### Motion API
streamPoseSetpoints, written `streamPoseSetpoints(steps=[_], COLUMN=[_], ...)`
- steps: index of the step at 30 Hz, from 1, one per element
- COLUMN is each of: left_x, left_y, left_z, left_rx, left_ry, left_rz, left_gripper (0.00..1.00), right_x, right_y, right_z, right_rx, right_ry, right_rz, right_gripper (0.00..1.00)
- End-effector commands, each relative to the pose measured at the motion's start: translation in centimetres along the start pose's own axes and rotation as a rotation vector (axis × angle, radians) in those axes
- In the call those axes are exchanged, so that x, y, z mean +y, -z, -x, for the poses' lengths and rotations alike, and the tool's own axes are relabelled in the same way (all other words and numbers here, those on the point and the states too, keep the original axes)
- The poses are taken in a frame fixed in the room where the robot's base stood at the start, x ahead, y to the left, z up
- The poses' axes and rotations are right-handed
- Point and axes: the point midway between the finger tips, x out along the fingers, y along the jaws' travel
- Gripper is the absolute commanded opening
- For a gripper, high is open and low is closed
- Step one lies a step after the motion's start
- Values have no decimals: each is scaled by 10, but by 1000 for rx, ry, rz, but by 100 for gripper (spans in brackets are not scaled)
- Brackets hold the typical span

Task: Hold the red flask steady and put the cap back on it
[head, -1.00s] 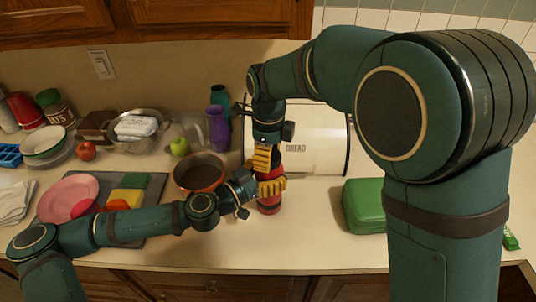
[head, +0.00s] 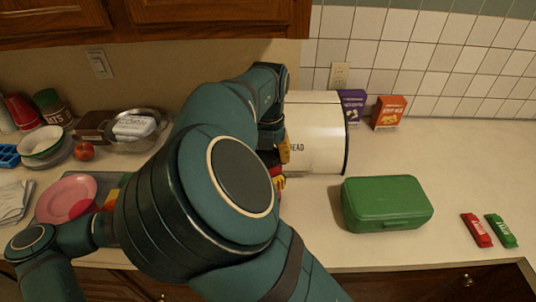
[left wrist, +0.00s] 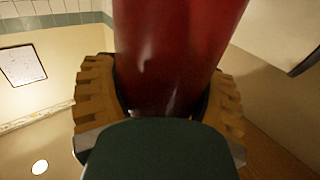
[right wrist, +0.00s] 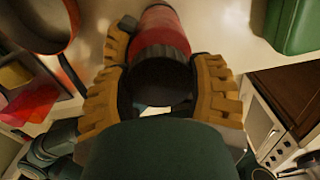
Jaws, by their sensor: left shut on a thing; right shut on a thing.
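The red flask (left wrist: 175,45) stands between the yellow fingers of my left gripper (left wrist: 160,95), which is shut on its body. In the head view my right arm covers most of the flask, leaving only a sliver of red (head: 275,171). My right gripper (right wrist: 163,65) is shut on the dark cap (right wrist: 162,82) above the flask. In the right wrist view the cap lines up with the flask's top (right wrist: 160,35). I cannot tell whether it is seated or only close to it.
A cream bread bin (head: 318,132) stands right behind the flask. A green lunch box (head: 387,203) sits to the right, with red (head: 476,230) and green (head: 501,231) bars beyond. A pink plate (head: 67,198) lies at left.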

Motion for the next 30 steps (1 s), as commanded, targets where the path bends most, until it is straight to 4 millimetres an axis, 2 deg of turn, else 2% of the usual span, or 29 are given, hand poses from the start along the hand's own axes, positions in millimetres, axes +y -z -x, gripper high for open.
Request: streamPoseSetpoints(steps=[8,9,11,21,30], left_x=[1,1,1,1,1], left_y=[-2,-2,-2,-2,-2], left_z=[0,0,0,0,0], left_rx=[-5,-5,-5,-4,-4], left_ry=[-2,-2,-3,-2,-2], left_rz=[3,3,3,3,3], left_gripper=[0,0,0,0,0], right_x=[0,0,0,0,1], right_y=[-2,-2,-2,-1,-2], right_z=[3,3,3,4,39], right_rx=[-9,-10,-9,-7,-8], right_ry=[-2,-2,-3,-2,-2], right_rz=[-2,-2,-1,0,1], right_gripper=[41,68,87,87,87])
